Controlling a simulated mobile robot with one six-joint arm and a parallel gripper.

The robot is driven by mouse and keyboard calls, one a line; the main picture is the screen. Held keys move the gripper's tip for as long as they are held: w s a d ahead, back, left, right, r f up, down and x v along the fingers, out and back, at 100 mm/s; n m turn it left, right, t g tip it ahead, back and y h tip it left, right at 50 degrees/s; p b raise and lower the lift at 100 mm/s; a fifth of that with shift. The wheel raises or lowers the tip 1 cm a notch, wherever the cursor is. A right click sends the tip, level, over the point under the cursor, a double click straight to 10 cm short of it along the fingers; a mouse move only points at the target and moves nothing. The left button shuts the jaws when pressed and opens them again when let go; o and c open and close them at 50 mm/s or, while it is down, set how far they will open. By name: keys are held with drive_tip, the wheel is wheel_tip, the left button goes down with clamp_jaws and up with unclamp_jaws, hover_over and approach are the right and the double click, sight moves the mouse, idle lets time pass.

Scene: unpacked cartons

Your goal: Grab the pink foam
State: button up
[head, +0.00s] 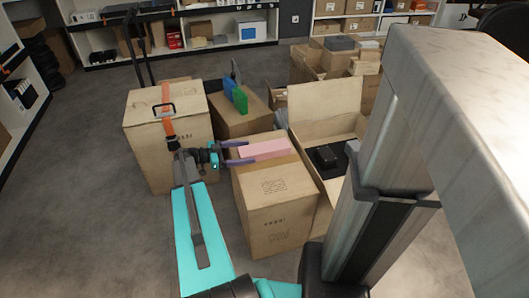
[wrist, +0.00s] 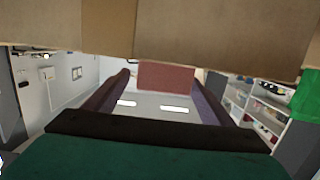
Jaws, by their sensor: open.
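The pink foam (head: 266,149) is a flat-sided block at the top of a closed-sided brown carton (head: 272,200) in the middle of the head view. It also shows in the wrist view as a dull pink block (wrist: 166,77), beyond and between my purple fingers. My gripper (head: 249,152) is open at the left end of the foam, with one finger toward its far side and one toward its near side. In the wrist view my gripper (wrist: 161,76) has nothing clamped between its fingers. Whether a fingertip touches the foam I cannot tell.
A tall carton (head: 165,140) with an orange strap stands left of my gripper. Behind is a carton (head: 250,119) with blue (head: 230,87) and green (head: 240,100) items. An open carton (head: 325,110) holding a black object (head: 326,157) stands to the right. Floor at left is clear.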

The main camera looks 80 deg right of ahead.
sight(260, 150)
drive_tip(key=shift+x, duration=0.9)
drive_tip(key=shift+b+x, duration=0.65)
drive_tip(key=shift+x, duration=1.95)
drive_tip(key=shift+w+d, duration=0.15)
drive_tip(key=shift+c, duration=0.6)
drive_tip(key=c, duration=1)
